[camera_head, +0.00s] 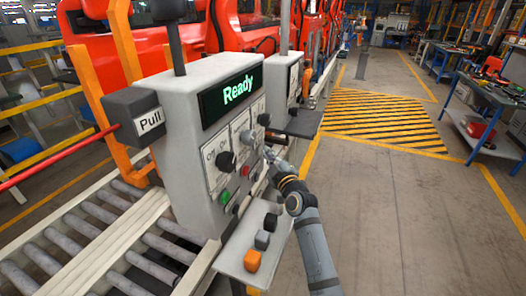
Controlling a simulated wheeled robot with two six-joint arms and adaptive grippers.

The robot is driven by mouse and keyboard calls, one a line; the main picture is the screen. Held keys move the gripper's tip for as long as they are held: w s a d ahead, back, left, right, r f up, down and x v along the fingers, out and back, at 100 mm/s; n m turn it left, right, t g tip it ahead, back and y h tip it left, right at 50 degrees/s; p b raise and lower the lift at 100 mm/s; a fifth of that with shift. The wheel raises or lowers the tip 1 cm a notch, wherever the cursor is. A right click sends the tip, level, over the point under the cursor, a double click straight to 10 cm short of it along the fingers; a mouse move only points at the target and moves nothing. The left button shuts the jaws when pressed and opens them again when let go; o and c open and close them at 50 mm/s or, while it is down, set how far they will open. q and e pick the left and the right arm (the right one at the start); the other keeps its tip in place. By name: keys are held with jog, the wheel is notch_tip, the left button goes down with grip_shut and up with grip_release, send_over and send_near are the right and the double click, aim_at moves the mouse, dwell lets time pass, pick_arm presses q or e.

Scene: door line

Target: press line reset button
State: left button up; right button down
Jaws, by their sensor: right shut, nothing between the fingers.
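A grey control box (185,125) stands left of centre, with a display (230,95) reading "Ready" in green. Its front has black knobs (226,161), a green button (224,197) and a red button (245,171). On a small shelf below are an orange button (252,261), a grey button (262,240) and a black one (270,221). I cannot tell from the labels which is the line reset button. My right gripper (267,153) is shut and empty, close to the right part of the panel front. Whether it touches the panel is unclear. My left gripper is not in view.
A box labelled "Pull" (139,116) with a red rod (60,160) is at the left. Roller conveyors (100,215) run below. A second control box (283,80) stands behind. The floor at right is open, with a blue workbench (490,100) beyond.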

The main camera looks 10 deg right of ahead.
jog(key=shift+s+d, duration=0.55)
jog(key=shift+d, duration=0.15)
jog(key=shift+d, duration=0.1)
jog(key=s+d, duration=0.1)
jog(key=d, duration=0.1)
jog(key=s+d, duration=0.1)
jog(key=d, duration=0.1)
jog(key=shift+s, duration=0.4)
jog(key=shift+f, duration=0.1)
